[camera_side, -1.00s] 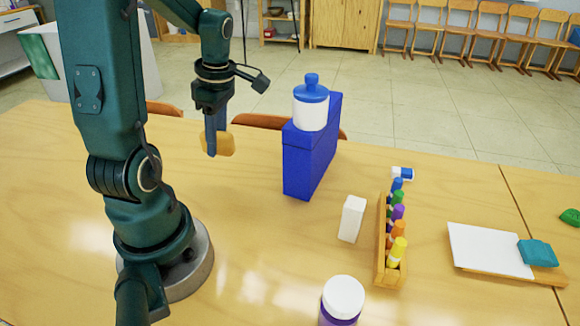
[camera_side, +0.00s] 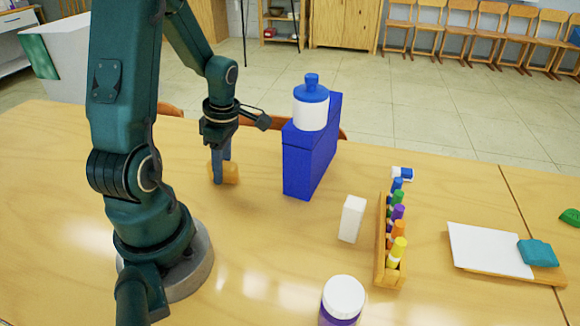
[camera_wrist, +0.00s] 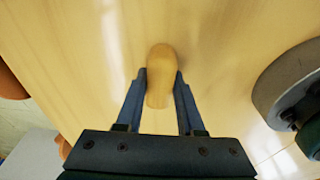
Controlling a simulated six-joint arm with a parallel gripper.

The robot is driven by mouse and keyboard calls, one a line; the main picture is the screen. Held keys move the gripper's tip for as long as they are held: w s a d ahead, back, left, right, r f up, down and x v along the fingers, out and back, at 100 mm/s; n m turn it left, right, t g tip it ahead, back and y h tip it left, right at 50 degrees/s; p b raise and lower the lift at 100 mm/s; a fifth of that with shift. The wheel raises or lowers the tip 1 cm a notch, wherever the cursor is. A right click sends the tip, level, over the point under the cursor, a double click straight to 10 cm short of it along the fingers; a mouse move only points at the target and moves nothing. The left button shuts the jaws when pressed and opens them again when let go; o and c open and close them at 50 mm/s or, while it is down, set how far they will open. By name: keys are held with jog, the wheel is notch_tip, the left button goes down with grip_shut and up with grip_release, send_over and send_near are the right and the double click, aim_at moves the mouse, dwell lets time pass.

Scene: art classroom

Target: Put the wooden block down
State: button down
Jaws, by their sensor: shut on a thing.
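The wooden block (camera_side: 230,174) is a small, rounded, tan piece. In the side view it is low at the tabletop, left of the blue box; I cannot tell for sure whether it touches the table. My gripper (camera_side: 221,172) points down and is shut on it. In the wrist view the block (camera_wrist: 160,75) sits between the two blue fingers of my gripper (camera_wrist: 161,84), one on each side. The near finger hides part of the block in the side view.
A blue box (camera_side: 305,160) with a blue-lidded white jar (camera_side: 311,110) on top stands right of my gripper. Further right are a white block (camera_side: 352,219), a wooden rack of paint bottles (camera_side: 381,250) and a white-lidded jar (camera_side: 343,297). The table (camera_side: 260,240) in front is clear.

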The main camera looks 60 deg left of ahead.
aim_at(229, 163)
jog(key=c, duration=0.5)
grip_release()
notch_tip(229, 163, up, 12)
jog(key=w+d+f, duration=0.1)
jog(key=shift+s+d+r+m+t+h, duration=0.15)
jog(key=shift+d+r+m+t, duration=0.75)
jog(key=shift+d+m, duration=2.9)
jog(key=shift+s+d+r+m+t+h, duration=0.1)
jog(key=shift+d+r+m+t+h, duration=0.25)
jog(key=shift+d+m+t, duration=3.2)
jog(key=shift+s+d+r+m+g+h, duration=0.1)
jog(key=shift+d+r+m+g, duration=1.3)
jog(key=shift+m, duration=4.75)
jog(key=shift+d+f+t, duration=0.35)
jog(key=shift+d+f, duration=0.15)
jog(key=shift+f, duration=0.2)
